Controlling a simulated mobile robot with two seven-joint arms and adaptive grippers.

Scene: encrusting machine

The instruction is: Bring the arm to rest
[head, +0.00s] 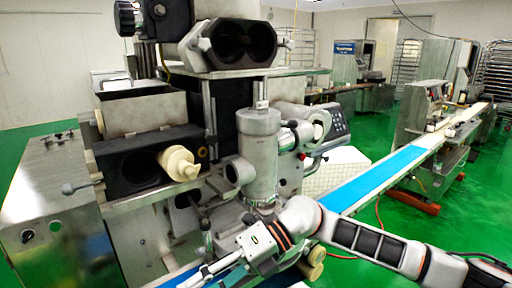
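My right arm reaches in from the lower right across the front of the encrusting machine (138,208). My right gripper (192,278) points to the lower left, in front of the machine's base and near the bottom edge of the view. Its fingers look slim and close in line, and I cannot tell whether they are open or shut. I see nothing held in it. My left arm and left gripper are not in view.
A grey metal cylinder (261,150) stands upright just behind my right wrist. A cream nozzle part (179,163) sticks out at left. A blue conveyor belt (372,180) runs toward the back right. Green floor (455,215) is open at right.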

